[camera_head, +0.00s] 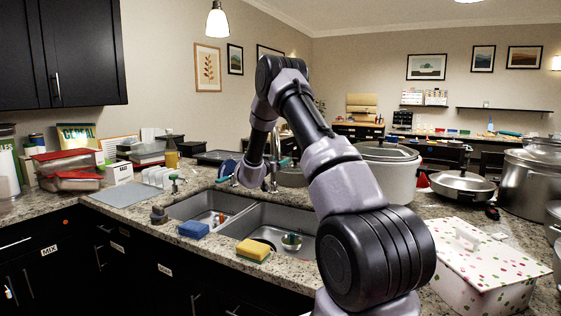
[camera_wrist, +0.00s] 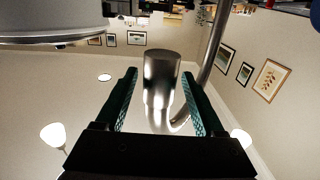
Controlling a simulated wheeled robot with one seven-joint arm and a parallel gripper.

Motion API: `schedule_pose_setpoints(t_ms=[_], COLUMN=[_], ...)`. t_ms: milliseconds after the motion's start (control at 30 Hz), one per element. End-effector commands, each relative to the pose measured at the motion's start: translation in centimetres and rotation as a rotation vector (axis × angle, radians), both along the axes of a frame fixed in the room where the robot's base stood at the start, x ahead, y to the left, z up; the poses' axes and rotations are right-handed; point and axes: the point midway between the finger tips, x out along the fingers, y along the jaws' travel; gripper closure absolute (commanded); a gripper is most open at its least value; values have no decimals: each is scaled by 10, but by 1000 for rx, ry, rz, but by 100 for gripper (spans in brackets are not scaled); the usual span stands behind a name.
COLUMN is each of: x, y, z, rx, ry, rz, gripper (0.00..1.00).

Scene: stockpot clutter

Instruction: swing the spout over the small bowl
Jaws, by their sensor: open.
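The faucet spout (camera_wrist: 162,80) shows in the wrist view as a brushed metal cylinder on a curved pipe. My gripper (camera_wrist: 160,74) is open, with one teal-lined finger on each side of the spout's end. Gaps show between the spout and both fingers. In the head view my arm hides most of the gripper and faucet behind the sink. A small round bowl-like item (camera_head: 291,241) is in the right basin of the sink (camera_head: 262,222); I cannot tell for certain that it is the small bowl.
A yellow sponge (camera_head: 253,250) and a blue sponge (camera_head: 194,229) lie on the front sink edge. A large lidded pot (camera_head: 388,178) stands right of the faucet area.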

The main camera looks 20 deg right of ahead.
Motion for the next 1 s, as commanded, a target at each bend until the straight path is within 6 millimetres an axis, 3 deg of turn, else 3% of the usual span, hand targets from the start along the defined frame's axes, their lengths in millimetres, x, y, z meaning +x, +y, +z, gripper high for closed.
schedule_pose_setpoints(t_ms=[133,467,567,667,1000], x=[9,12,12,12,11], y=[-11,-14,-14,-14,-14], z=[0,0,0,0,0], rx=[1,1,1,0,0], ry=[-1,-1,-1,0,0], rz=[0,1,1,1,1], gripper=[30,30,60,98,100])
